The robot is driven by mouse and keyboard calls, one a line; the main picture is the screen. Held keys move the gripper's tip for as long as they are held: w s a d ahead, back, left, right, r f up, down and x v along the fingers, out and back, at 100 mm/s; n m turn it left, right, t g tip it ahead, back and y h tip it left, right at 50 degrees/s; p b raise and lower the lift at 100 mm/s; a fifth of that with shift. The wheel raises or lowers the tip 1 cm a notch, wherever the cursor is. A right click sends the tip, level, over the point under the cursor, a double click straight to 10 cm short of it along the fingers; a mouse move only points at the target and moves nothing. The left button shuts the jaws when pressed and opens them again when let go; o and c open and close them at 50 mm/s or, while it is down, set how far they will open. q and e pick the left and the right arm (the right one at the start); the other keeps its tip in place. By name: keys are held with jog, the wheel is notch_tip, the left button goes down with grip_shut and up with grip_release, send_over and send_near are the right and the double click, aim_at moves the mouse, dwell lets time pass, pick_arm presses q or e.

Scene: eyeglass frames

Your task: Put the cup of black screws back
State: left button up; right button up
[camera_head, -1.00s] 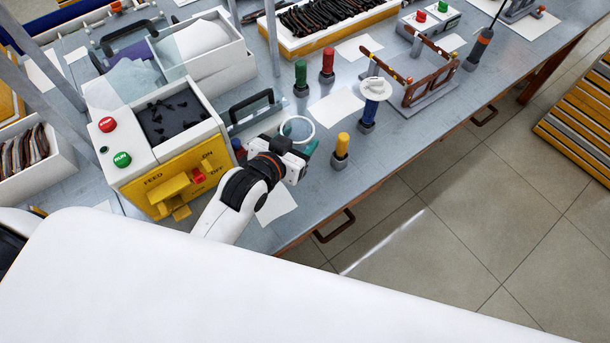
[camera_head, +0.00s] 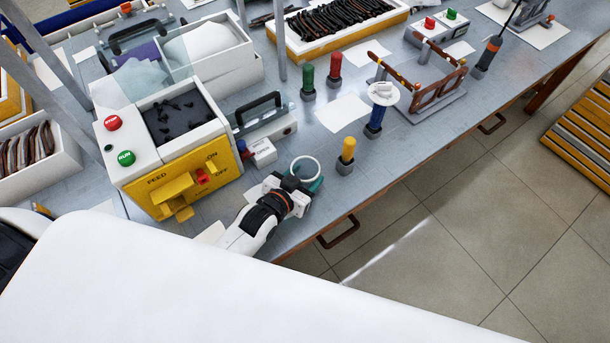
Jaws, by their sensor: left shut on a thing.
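The cup (camera_head: 318,165) shows as a round white rim near the table's front edge, right of the yellow-fronted feeder. Its inside looks pale, and I cannot make out screws in it. My left gripper (camera_head: 309,184) is shut on the cup's near side, with teal finger parts beside the rim. The gripper hides the cup's lower part, so I cannot tell whether it touches the table. My right gripper is out of view.
The feeder (camera_head: 140,150) holds dark pieces in its open tray. A small white box (camera_head: 262,152) stands behind my gripper. A yellow-topped holder (camera_head: 347,155) stands right of the cup. Green (camera_head: 308,80) and red (camera_head: 334,70) ones stand farther back. A white paper (camera_head: 342,112) lies between.

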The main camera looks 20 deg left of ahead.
pick_arm(q)
jog(key=shift+f, duration=0.15)
jog(key=o, duration=1.1)
jog(key=shift+s+r, duration=0.1)
jog(key=shift+r, duration=0.15)
jog(key=v, duration=1.1)
jog(key=shift+s+a+r, duration=0.1)
jog(key=shift+s+a, duration=0.1)
jog(key=shift+s, duration=0.15)
